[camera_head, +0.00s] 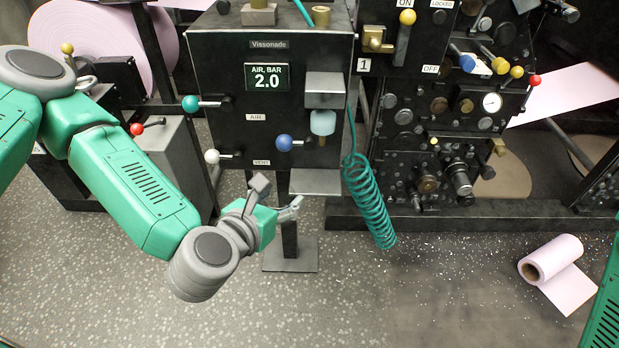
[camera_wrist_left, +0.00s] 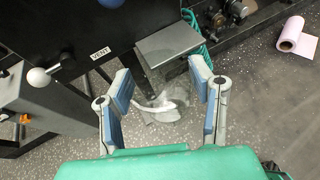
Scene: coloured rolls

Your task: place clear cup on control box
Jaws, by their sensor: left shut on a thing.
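The control box (camera_head: 225,125) is a black cabinet with a "2.0" air display, coloured knobs and a small grey shelf (camera_head: 315,182) at its lower right. The shelf also shows in the left wrist view (camera_wrist_left: 168,45), just beyond the fingers. My left gripper (camera_head: 278,196) is below the box's lower front, left of the shelf. In the left wrist view its fingers (camera_wrist_left: 160,72) are shut on the clear cup (camera_wrist_left: 162,104), which is see-through and faint between the blue pads. The cup is hard to make out in the head view. My right gripper is out of view.
A white knob lever (camera_head: 213,156) and a blue knob lever (camera_head: 285,142) stick out from the box front. A coiled teal hose (camera_head: 368,200) hangs right of the shelf. A pink roll (camera_head: 540,262) lies on the floor at right.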

